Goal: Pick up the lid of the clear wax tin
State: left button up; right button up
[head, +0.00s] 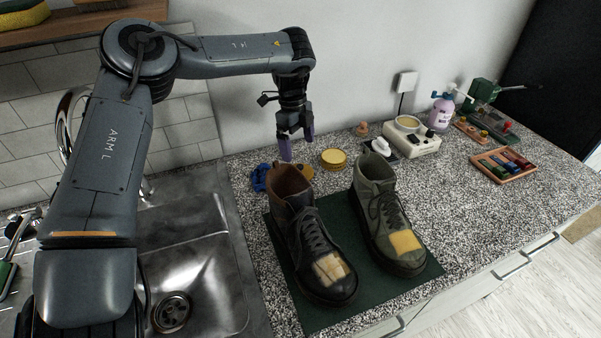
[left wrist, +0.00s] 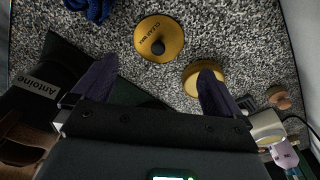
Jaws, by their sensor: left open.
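The gold lid (left wrist: 175,32) with "CLEAR WAX" lettering and a dark round knob lies flat on the speckled counter in the left wrist view. In the head view the lid (head: 307,172) is partly hidden behind the black boot. A round gold tin (head: 333,159) stands beside it to the right; it also shows in the left wrist view (left wrist: 190,80), partly covered by a finger. My left gripper (head: 288,150) points down above the counter, empty. In the left wrist view its spread fingers (left wrist: 160,69) are apart from the lid. My right gripper is not in view.
A black boot (head: 308,235) and a grey-green boot (head: 380,205) stand on a green mat (head: 310,318) in front. A blue cloth (head: 259,178) lies left of the lid. A white device (head: 412,141) stands to the right; the sink (head: 200,265) is at left.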

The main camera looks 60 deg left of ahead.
aim_at(299, 165)
pick_arm(q)
jog(key=shift+d+f, duration=0.15)
jog(key=shift+f, duration=1.45)
notch_tip(299, 165, down, 3)
jog(key=shift+s+d+f+p, duration=0.1)
jog(key=shift+d+p, duration=0.05)
jog(key=shift+p, duration=0.25)
jog(key=shift+d+f, duration=0.1)
jog(key=shift+f, duration=0.5)
jog(key=shift+c, duration=0.2)
jog(key=c, duration=0.8)
jog(key=shift+r, duration=0.15)
